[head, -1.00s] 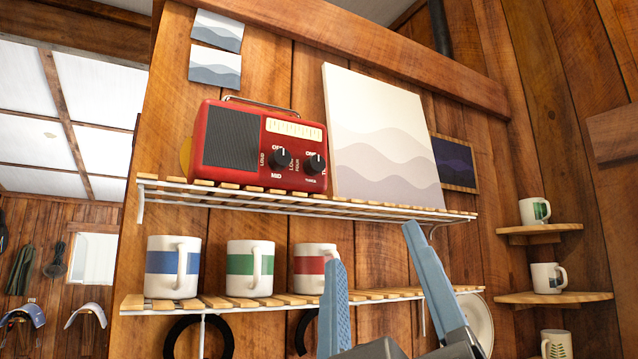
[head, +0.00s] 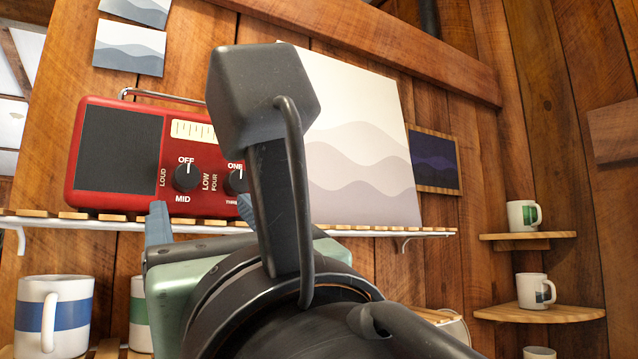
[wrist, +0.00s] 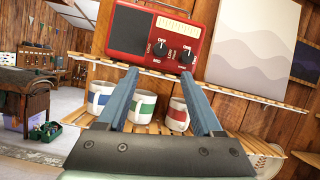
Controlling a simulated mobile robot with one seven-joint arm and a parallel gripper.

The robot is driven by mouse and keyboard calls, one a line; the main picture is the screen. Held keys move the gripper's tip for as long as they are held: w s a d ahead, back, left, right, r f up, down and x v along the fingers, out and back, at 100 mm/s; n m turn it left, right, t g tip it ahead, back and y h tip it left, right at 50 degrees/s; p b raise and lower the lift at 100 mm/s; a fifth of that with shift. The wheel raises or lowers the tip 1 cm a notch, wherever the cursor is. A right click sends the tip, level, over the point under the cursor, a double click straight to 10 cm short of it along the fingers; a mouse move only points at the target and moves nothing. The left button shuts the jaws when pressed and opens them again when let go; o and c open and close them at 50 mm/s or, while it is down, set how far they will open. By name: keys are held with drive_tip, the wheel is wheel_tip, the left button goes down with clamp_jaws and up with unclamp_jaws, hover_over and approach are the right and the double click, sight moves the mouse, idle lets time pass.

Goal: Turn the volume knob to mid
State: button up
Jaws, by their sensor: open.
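The red radio (head: 118,203) stands on the upper slatted shelf, with a dark speaker grille on its left. Its volume knob (head: 187,177) is black, ringed by OFF, LOW, MID and LOUD; its white mark appears to point up at OFF. In the wrist view the volume knob (wrist: 160,49) shows just above the gap between my fingers. A second black knob (head: 236,181) on its right, marked ONE, THREE and FOUR, is partly covered by my arm in the head view. My gripper (wrist: 159,73) is open and empty, its fingertips apart from the knob.
The upper shelf (head: 75,224) runs beneath the radio. A lower shelf holds a blue-banded mug (head: 38,317), a green-banded mug (wrist: 141,107) and a red-banded mug (wrist: 177,115). A pale wave canvas (head: 350,150) leans right of the radio.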

sight(187, 178)
drive_tip(key=p+x, duration=0.6)
drive_tip(key=x, duration=0.5)
drive_tip(key=shift+w+r+p, duration=0.1)
drive_tip(key=shift+r+p, duration=0.15)
drive_tip(key=shift+p, duration=0.15)
drive_tip(key=shift+w+a, duration=0.45)
drive_tip(key=shift+w, duration=0.05)
clamp_jaws()
